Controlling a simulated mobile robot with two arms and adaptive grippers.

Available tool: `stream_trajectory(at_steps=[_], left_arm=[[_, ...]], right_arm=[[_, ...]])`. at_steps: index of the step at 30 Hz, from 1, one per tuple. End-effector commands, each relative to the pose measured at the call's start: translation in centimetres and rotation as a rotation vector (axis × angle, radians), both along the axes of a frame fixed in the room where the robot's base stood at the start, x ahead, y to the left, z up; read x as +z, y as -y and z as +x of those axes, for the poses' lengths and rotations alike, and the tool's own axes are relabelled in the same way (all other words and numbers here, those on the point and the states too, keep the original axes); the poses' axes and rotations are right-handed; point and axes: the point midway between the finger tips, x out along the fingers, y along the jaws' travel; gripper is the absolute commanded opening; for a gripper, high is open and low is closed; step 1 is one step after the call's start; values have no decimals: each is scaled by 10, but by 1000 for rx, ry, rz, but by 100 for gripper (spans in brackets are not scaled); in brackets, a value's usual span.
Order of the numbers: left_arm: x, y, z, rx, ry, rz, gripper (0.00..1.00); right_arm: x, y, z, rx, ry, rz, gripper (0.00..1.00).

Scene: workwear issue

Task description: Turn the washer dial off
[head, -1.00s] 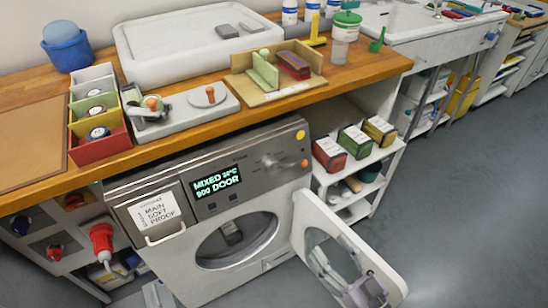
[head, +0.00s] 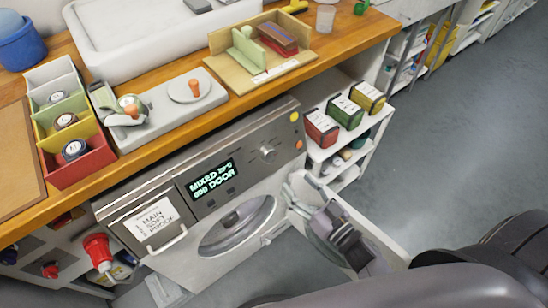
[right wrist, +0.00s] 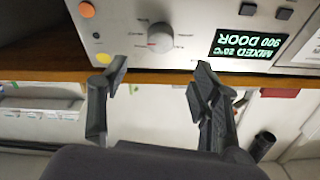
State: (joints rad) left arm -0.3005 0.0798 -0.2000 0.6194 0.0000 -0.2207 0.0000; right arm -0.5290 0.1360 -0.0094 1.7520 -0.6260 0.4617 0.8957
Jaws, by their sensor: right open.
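The washer (head: 225,205) stands under the wooden counter, its round door (head: 385,240) swung open to the right. Its dial (head: 267,152) is a small grey knob on the right half of the control panel. In the right wrist view, which is upside down, the dial (right wrist: 160,38) shows a red mark on its edge. The lit display (head: 212,180) reads MIXED 20°C, 900, DOOR. My right gripper (head: 304,188) is open and empty, below and right of the dial, in front of the door. In the right wrist view its fingertips (right wrist: 162,68) are apart, with the dial beyond the gap, untouched. My left gripper is out of view.
An orange button (head: 294,117) and a yellow disc (head: 298,145) sit right of the dial. The counter edge (head: 200,122) overhangs the panel. Shelves with several labelled boxes (head: 320,128) stand to the right. The open door takes up room at front right.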

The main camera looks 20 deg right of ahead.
Motion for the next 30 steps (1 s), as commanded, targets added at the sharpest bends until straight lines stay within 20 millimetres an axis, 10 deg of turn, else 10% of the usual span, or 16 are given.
stream_trajectory(at_steps=[15, 30], left_arm=[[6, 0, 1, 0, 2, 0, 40], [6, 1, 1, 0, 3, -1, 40]], right_arm=[[0, -33, 92, 0, 1, 1, 58], [0, -37, 101, 1, -1, 0, 54]])
